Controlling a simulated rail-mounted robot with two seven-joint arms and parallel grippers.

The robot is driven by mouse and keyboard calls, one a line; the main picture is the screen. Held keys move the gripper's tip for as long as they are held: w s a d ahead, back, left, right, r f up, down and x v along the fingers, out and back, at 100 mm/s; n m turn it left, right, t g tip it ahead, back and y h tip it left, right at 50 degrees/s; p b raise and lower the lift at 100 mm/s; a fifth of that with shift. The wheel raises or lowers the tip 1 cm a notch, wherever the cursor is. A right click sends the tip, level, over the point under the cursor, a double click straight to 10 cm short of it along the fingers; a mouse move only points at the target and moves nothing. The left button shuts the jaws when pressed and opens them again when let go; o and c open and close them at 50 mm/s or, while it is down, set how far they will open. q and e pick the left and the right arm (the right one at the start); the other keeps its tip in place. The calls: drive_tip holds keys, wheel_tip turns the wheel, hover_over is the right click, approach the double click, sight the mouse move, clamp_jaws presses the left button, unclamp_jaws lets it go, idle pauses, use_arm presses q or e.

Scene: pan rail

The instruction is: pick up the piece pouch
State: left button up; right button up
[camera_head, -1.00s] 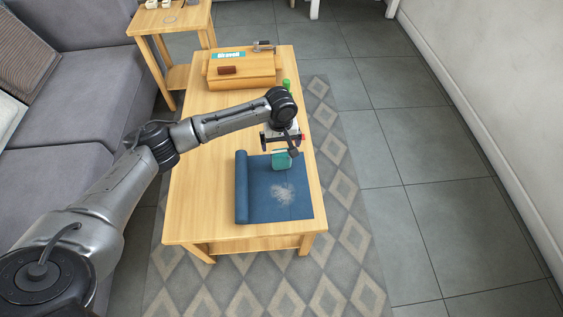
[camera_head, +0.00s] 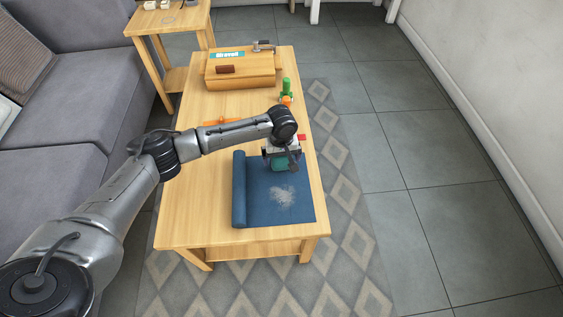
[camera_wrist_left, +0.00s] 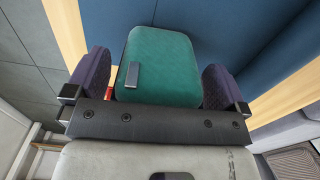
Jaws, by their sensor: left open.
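The piece pouch (camera_head: 280,164) is a small teal-green case on the far part of the blue mat (camera_head: 262,207) on the wooden table. In the left wrist view the pouch (camera_wrist_left: 160,66) shows a small grey tab on its near face. My left gripper (camera_head: 281,160) is over the pouch in the head view. In the left wrist view its two dark padded fingers (camera_wrist_left: 154,78) are open, one on each side of the pouch. A narrow gap shows on each side, so it is not gripped. My right gripper is not in view.
A wooden box (camera_head: 240,70) stands at the table's far end. Green (camera_head: 287,88) and orange (camera_head: 222,122) items lie beyond my arm. A grey sofa (camera_head: 75,90) is at the left. The near part of the mat holds a pale patch (camera_head: 283,195).

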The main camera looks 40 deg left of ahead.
use_arm(q)
drive_tip(key=c, duration=1)
drive_tip(key=shift+r, duration=0.15)
